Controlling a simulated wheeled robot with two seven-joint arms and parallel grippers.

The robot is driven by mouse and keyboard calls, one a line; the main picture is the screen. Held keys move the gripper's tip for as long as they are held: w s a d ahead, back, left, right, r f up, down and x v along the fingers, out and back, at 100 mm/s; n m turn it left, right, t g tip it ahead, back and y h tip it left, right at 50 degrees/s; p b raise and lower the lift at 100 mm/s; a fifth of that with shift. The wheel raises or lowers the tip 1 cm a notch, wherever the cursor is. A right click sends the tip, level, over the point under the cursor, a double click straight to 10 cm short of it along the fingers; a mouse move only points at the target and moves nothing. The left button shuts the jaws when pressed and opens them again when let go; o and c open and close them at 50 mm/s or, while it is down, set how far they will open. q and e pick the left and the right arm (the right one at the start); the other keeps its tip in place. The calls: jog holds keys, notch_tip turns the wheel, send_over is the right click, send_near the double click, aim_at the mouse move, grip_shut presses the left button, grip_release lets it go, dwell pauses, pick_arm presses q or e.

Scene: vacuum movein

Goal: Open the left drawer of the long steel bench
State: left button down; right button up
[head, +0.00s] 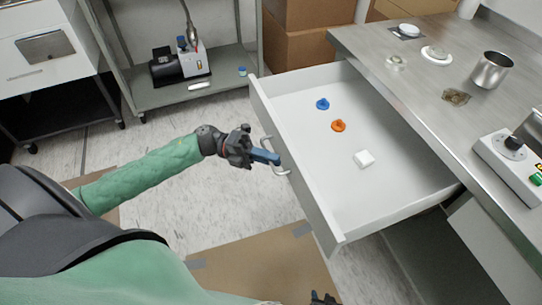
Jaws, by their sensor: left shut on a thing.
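The long steel bench (405,72) stands at the right in the head view. Its white drawer (310,205) is pulled well out toward me, and its inside shows. The drawer's metal handle (283,171) is on the front panel. My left gripper (266,157) is shut on this handle, its fingers partly covering it. My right gripper (323,298) shows only as a dark bit at the bottom edge, and its fingers cannot be made out.
The drawer holds a blue piece (322,104), an orange piece (339,126) and a white block (364,159). A metal cup (491,70) and a device (512,150) stand on the bench. A cart with a pump (180,66) is at the back. Cardboard (265,265) covers the floor in front.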

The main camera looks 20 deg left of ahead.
pick_arm(q)
jog(key=c, duration=1.5)
grip_release()
jog(key=shift+c, duration=0.2)
jog(key=a+f, duration=0.1)
jog(key=a, duration=0.6)
jog(key=shift+a+b, duration=0.35)
jog(key=shift+a, duration=0.05)
